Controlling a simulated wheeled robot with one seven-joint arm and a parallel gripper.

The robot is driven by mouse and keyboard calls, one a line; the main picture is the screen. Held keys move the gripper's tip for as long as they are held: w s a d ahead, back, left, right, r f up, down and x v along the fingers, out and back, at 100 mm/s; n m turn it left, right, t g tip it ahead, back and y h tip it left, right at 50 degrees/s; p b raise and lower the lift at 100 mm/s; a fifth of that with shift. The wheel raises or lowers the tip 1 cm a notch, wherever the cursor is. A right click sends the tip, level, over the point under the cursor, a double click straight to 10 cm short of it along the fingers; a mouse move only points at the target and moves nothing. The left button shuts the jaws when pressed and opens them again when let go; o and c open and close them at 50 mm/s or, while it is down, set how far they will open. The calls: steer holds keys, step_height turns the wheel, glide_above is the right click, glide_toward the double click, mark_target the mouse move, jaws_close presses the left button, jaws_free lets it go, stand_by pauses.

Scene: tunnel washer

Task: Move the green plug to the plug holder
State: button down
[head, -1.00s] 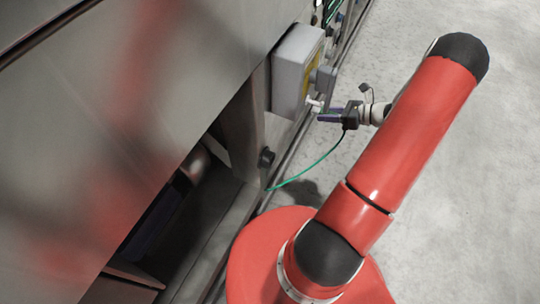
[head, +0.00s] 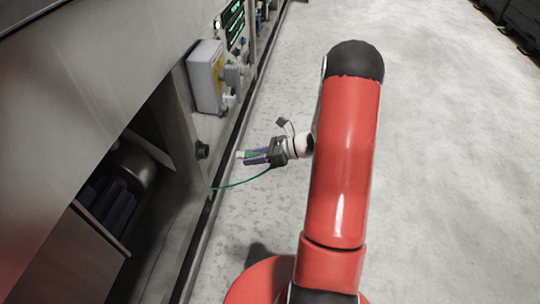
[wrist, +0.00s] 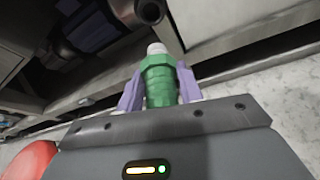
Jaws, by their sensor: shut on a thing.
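The green plug (wrist: 159,82) is held between the two purple fingers of my gripper (head: 250,157), with its pale tip pointing away from my wrist. In the head view the plug (head: 247,154) is small and partly covered by the fingers. A green cable (head: 238,184) runs from beside my gripper down to the machine's lower edge. A round black fitting (head: 203,150), which may be the plug holder, sticks out of the machine's frame left of my gripper. A dark round end (wrist: 150,10) also shows just beyond the plug's tip in the wrist view; the plug is apart from it.
A grey box (head: 207,76) with a yellow panel and a grey socket (head: 232,76) is on the machine above the fitting. The machine's metal side (head: 90,90) fills the left. The concrete floor (head: 440,180) on the right is clear.

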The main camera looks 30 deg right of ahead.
steer(key=shift+s+a, duration=0.15)
steer(key=shift+a, duration=0.05)
steer(key=w+a+b, duration=0.1)
steer(key=w+a, duration=0.4)
steer(key=a, duration=0.2)
steer(key=shift+w, duration=0.2)
stand_by(1.0)
steer(key=shift+w+a, duration=0.5)
steer(key=shift+a, duration=0.25)
steer(key=shift+w+a, duration=0.2)
steer(key=shift+a, duration=0.05)
stand_by(0.6)
steer(key=c, duration=0.9)
jaws_free()
steer(key=shift+o, duration=0.2)
steer(key=shift+d, duration=0.1)
